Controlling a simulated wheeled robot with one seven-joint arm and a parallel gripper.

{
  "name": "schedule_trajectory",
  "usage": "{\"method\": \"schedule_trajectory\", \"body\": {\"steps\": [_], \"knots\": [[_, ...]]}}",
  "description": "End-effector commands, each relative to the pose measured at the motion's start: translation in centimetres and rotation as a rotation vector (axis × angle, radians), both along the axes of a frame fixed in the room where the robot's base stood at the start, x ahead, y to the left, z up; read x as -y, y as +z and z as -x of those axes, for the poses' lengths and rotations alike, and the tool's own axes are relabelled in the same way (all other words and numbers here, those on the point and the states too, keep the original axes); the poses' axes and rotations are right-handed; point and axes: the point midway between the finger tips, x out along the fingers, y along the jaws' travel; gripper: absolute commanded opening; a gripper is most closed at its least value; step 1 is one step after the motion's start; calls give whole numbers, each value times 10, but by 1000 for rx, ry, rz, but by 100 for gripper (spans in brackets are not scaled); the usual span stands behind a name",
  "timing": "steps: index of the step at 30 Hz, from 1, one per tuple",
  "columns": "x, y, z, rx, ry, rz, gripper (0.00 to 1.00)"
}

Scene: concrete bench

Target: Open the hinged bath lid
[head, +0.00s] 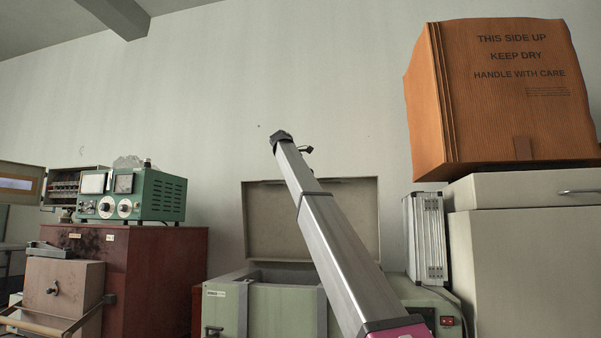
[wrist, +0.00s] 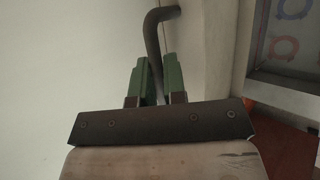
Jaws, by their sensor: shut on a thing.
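The bath is a pale green box (head: 275,305) with dark vertical bands, low in the middle of the head view. Its beige lid (head: 265,222) stands nearly upright at the back, and part of the bath's opening shows below it. My arm crosses in front of the lid and hides its middle. In the wrist view my gripper (wrist: 154,62) has its green fingers on both sides of a dark bent bar handle (wrist: 153,34) and is shut on it. The gripper cannot be made out in the head view.
A green meter box (head: 135,195) stands on a dark red cabinet (head: 165,270) at the left. An orange carton (head: 500,110) sits on a pale cabinet (head: 525,260) at the right, beside a silver case (head: 425,235). The wall above the lid is bare.

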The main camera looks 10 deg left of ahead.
Motion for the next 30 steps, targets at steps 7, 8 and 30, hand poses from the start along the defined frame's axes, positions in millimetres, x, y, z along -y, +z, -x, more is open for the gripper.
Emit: {"method": "schedule_trajectory", "body": {"steps": [7,8,30], "knots": [[0,-1,0,-2,2,2,35],[0,-1,0,-2,2,2,35],[-33,46,47,0,3,0,35]]}}
